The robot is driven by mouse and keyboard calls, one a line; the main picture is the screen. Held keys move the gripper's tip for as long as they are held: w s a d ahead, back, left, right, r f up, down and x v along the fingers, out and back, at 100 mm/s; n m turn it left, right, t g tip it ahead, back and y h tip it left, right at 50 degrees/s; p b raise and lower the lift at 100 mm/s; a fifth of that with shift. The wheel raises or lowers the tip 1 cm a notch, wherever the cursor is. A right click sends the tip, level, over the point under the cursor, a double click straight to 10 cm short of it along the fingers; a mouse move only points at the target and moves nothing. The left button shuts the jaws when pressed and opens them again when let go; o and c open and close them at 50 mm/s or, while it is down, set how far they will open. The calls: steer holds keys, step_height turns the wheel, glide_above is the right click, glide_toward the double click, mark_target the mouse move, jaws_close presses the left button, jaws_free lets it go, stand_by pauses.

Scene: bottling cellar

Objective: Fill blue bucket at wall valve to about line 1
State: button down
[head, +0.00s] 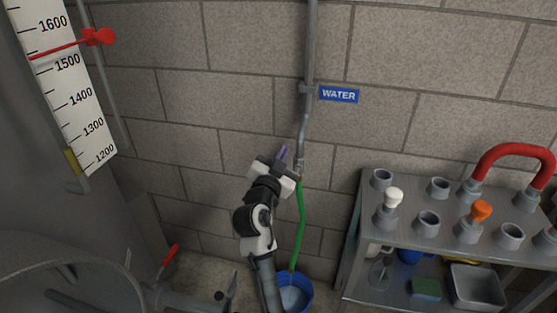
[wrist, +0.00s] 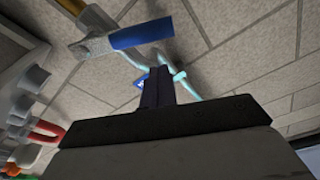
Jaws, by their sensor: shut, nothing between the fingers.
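The blue bucket (head: 308,292) stands on the floor below the wall pipe, partly hidden by my arm. A green hose (head: 299,225) runs down from the wall pipe into it. The level and any marked lines inside cannot be made out. My gripper (head: 282,154) is shut and empty, raised beside the lower end of the pipe. In the wrist view the wall valve's blue lever (wrist: 143,34) lies just beyond my shut fingers (wrist: 155,86); a small gap seems to show between them. In the head view my gripper and the pipe largely hide the valve.
A blue WATER sign (head: 339,94) is on the wall beside the grey pipe (head: 310,45). A large tank with a scale (head: 70,95) and a red-handled valve (head: 169,256) are at left.

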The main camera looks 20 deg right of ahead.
steer(key=shift+w+a+f, duration=0.1)
steer(key=shift+a+f, duration=0.3)
steer(key=shift+f, duration=0.25)
steer(key=shift+w+a+f, duration=0.1)
steer(key=shift+a+f, duration=0.3)
steer(key=shift+f, duration=0.25)
steer(key=f+n+b, duration=0.1)
steer(key=a+f+n+b, duration=0.1)
steer(key=n, duration=0.1)
steer(key=f+n+b, duration=0.1)
steer(key=shift+w+a+f+n+t+y+b, duration=0.1)
steer(key=shift+w+a+n+t+y+b, duration=0.2)
steer(key=shift+w+n+t+y, duration=0.1)
steer(key=shift+d+r, duration=0.15)
steer(key=shift+r, duration=0.05)
step_height(320, 180, up, 4)
steer(key=p, duration=0.4)
steer(key=b+v, duration=0.3)
steer(key=v, duration=0.6)
steer(key=shift+s+f, duration=0.25)
steer(key=shift+f, duration=0.05)
